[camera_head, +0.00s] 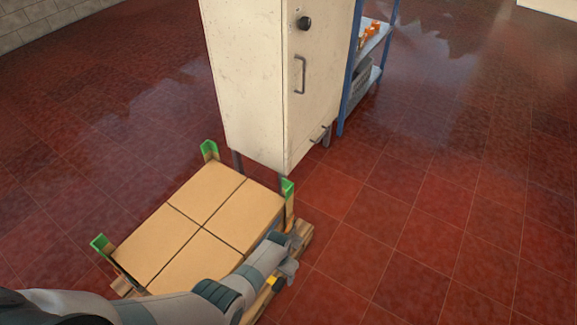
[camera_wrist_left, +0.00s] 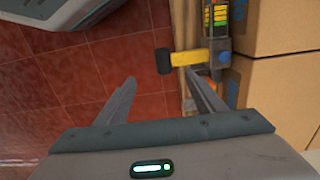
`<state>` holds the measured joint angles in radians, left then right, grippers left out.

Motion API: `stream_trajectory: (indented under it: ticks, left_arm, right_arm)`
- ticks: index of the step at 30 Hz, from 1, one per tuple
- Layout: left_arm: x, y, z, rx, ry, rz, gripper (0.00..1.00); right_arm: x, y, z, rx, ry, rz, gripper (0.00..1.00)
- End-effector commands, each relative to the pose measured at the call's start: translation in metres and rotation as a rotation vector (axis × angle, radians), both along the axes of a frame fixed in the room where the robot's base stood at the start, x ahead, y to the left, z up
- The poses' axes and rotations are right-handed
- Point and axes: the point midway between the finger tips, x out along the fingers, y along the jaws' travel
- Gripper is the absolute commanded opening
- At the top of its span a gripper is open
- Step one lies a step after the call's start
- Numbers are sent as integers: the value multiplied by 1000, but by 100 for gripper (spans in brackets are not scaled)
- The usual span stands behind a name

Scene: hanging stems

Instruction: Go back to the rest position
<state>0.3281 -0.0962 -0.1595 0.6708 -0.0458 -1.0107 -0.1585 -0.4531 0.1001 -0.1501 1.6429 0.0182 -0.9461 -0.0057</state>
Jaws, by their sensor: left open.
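My left arm (camera_head: 215,292) comes in from the lower left in the head view and reaches across the near side of a pallet of boxes. My left gripper (camera_head: 291,262) is at the pallet's right corner. My right gripper is not in view.
Four-way-divided cardboard boxes (camera_head: 205,200) sit on a wooden pallet (camera_head: 304,234) with green corner posts (camera_head: 209,150). A pale metal cabinet (camera_head: 250,80) stands behind them. A blue shelf (camera_head: 350,95) holds orange items (camera_head: 371,30). The red tiled floor (camera_head: 430,230) on the right is clear.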

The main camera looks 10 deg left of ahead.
Motion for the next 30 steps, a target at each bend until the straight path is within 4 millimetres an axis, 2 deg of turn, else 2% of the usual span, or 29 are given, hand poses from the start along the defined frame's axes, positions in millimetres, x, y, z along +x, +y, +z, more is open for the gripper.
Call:
stream_trajectory:
  ticks: [5,8,11,14,17,23,24,30]
  left_arm:
    - [-1,0,-1,0,0,0,62]
    - [-8,3,-7,0,0,4,62]
    - [-26,8,-21,1,0,12,62]
    - [-56,17,-43,0,-4,25,62]
    - [-97,30,-71,2,-12,43,62]
    - [-206,60,-124,0,-35,84,62]
    - [-229,66,-132,1,-40,92,62]
    - [-341,96,-159,-3,-64,125,62]
  right_arm:
    - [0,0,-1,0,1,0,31]
    - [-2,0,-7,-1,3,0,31]
    - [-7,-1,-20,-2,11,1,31]
    - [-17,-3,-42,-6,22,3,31]
    - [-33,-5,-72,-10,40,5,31]
    - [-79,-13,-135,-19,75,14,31]
    - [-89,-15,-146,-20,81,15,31]
    - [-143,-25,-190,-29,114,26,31]
